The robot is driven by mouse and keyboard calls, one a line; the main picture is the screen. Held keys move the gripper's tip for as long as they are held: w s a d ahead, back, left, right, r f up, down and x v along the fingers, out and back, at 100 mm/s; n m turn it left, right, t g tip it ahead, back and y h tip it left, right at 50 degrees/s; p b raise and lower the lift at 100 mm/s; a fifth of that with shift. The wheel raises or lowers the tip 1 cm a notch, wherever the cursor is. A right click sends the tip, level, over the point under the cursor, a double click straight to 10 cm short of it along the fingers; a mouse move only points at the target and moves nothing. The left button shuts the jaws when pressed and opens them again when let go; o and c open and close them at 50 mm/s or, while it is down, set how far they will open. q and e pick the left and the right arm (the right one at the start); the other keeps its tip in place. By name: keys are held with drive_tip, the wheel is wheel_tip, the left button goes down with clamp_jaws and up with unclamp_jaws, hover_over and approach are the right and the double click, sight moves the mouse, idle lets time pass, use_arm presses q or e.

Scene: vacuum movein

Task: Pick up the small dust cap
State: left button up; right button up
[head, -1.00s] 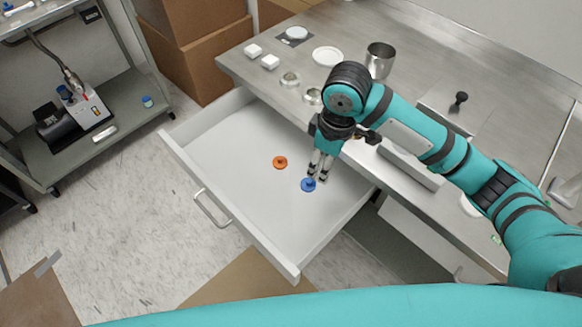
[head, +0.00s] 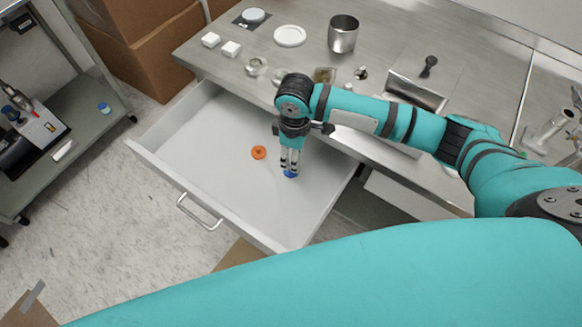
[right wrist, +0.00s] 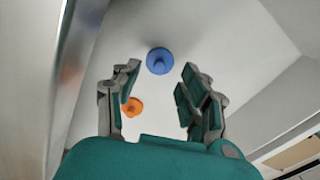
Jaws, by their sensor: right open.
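A blue cap (head: 290,173) with a raised knob lies on the floor of the open white drawer (head: 215,170). An orange cap (head: 258,152) lies to its left in the drawer. My right gripper (head: 288,169) points down over the blue cap and partly covers it in the head view. In the right wrist view, my right gripper (right wrist: 156,90) is open and empty, with the blue cap (right wrist: 159,61) showing beyond and between the fingers. The orange cap (right wrist: 132,106) shows close beside the left finger in that picture. I cannot tell whether a fingertip touches the blue cap. My left gripper is not in view.
The steel bench (head: 300,62) above the drawer carries a metal cup (head: 343,34), a white dish (head: 290,36), white blocks and small round dishes. Cardboard boxes (head: 150,45) stand behind. A grey cart (head: 90,125) stands at left. The drawer's left part is bare.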

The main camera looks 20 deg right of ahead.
drive_tip(key=shift+a+f, duration=0.1)
drive_tip(key=shift+f, duration=0.2)
drive_tip(key=f, duration=0.3)
drive_tip(key=shift+w+a+f, duration=0.15)
drive_tip(key=shift+a+f, duration=0.1)
drive_tip(key=shift+f, duration=0.6)
drive_tip(key=shift+c, duration=0.9)
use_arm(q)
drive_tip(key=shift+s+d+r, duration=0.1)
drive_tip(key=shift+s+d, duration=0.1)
use_arm(e)
drive_tip(key=c, duration=0.7)
